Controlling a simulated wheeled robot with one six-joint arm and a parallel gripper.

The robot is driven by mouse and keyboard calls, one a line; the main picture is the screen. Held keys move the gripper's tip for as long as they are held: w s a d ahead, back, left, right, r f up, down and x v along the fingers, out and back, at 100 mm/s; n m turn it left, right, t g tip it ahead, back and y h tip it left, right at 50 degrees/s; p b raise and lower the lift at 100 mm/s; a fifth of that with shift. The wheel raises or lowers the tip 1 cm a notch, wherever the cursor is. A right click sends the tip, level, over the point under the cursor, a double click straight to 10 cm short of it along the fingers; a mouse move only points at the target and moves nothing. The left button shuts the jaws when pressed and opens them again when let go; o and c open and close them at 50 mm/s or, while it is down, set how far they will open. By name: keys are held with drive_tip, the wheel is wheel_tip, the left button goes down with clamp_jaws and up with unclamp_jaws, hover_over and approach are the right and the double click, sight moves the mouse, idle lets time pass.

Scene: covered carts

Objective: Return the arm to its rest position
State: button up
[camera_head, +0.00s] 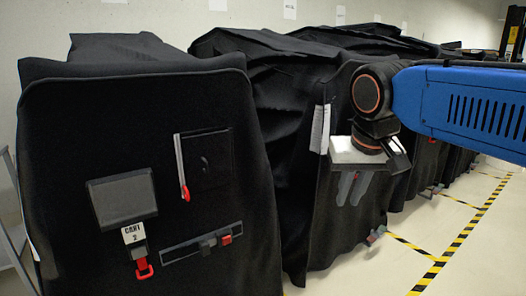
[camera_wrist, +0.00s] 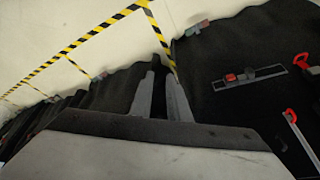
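My gripper (camera_head: 350,199) hangs in front of the second covered cart in the head view, at the end of my blue arm. Its two grey fingers point down with a narrow gap between them and nothing held. In the wrist view, the gripper (camera_wrist: 160,80) shows the same gap, with dark cover and floor behind it. My arm reaches in from the right of the head view, bent at the wrist.
More covered carts recede right. Yellow-black tape (camera_head: 455,246) marks the clear floor at right.

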drive_tip(key=s+d+f, duration=0.5)
drive_tip(key=s+f, duration=0.2)
drive_tip(key=f, duration=0.2)
drive_tip(key=s+d+f, duration=0.5)
drive_tip(key=s+f, duration=0.1)
drive_tip(key=f, duration=0.3)
drive_tip(key=shift+s+f+t, duration=0.3)
drive_tip(key=shift+s+f, duration=0.1)
idle(0.6)
